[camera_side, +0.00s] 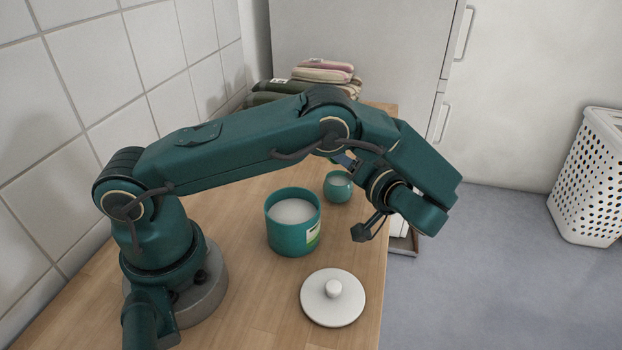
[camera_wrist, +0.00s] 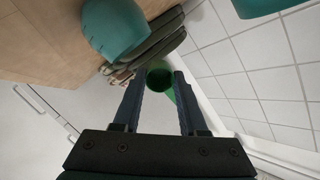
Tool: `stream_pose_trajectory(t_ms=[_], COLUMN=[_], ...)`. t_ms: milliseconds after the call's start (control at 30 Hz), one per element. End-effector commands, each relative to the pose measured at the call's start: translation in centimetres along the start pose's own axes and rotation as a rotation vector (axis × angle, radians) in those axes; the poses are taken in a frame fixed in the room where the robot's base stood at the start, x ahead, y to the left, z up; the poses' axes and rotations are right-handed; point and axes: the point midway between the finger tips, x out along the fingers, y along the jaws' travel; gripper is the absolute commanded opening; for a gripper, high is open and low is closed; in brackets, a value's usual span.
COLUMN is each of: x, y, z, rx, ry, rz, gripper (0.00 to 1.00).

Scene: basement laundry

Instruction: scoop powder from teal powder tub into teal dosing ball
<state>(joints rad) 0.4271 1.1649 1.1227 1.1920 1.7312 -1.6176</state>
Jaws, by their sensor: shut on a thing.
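The teal powder tub (camera_side: 283,238) stands open on the wooden table with white powder inside. The teal dosing ball (camera_side: 338,190) sits just behind and right of it; it also shows at the top of the wrist view (camera_wrist: 115,28). A teal edge, likely the tub (camera_wrist: 262,6), shows at the wrist view's top right. My gripper (camera_wrist: 158,98) is shut on a green scoop (camera_wrist: 160,80), whose round cup shows between the fingers. In the side view my gripper (camera_side: 347,162) is partly hidden by my arm, above the ball's far side. Powder in the scoop cannot be made out.
A white round lid (camera_side: 333,305) with a knob lies at the table's front right edge. Folded towels (camera_side: 320,75) are stacked at the back, before a grey cabinet (camera_side: 365,40). A tiled wall (camera_side: 120,80) bounds the left. A white basket (camera_side: 590,180) stands off the table.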

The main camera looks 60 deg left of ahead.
Motion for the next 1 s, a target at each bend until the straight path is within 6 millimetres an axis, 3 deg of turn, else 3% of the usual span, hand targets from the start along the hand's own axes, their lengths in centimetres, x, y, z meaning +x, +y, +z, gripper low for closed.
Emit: stream_pose_trajectory(t_ms=[267,1000], x=[-0.1,-0.6], y=[-0.5,-2.6], z=[-0.6,-3.0], rx=[-0.006,-0.004], ry=[-0.079,-0.653], rz=[0.072,0.595], gripper=[0.0,0.0])
